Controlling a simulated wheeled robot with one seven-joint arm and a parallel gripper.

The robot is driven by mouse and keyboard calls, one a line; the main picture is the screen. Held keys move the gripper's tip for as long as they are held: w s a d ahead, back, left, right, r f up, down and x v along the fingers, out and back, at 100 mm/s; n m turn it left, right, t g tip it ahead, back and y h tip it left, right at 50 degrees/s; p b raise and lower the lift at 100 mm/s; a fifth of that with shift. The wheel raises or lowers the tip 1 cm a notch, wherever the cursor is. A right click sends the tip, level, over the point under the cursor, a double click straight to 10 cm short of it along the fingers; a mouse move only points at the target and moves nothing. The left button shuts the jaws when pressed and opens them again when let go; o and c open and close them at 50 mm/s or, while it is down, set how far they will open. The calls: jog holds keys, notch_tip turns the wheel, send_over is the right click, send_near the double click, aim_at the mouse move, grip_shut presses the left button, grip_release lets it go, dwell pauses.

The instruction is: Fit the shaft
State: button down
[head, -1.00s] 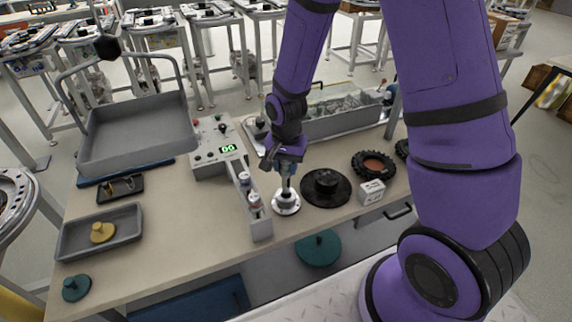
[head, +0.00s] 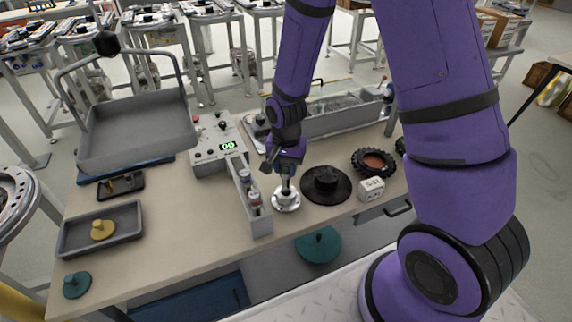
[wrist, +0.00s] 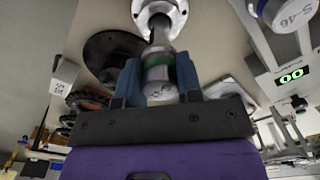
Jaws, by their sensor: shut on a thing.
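My gripper (head: 286,168) points down and is shut on a metal shaft (head: 286,184). In the wrist view the shaft (wrist: 158,72) has a green band and sits between the two blue fingers of my gripper (wrist: 157,82). A round pale flanged socket (head: 286,203) stands on the table directly below; it also shows at the top of the wrist view (wrist: 176,14). The shaft's narrower far end meets the dark opening in the socket's middle. How deep it sits cannot be told. The shaft looks about upright.
A narrow rack (head: 262,226) with labelled canisters stands close left of the socket. A black round disc (head: 340,191) and a white labelled block (head: 371,189) lie to the right. A control box (head: 206,155) reading 00 is behind left. The table's front edge is near.

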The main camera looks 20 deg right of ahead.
aim_at(286, 175)
jog(key=shift+f, duration=1.75)
jog(key=c, duration=0.7)
grip_release()
jog(key=shift+r, duration=0.1)
notch_tip(286, 175, up, 11)
jog(key=shift+f, duration=0.15)
dwell(0.3)
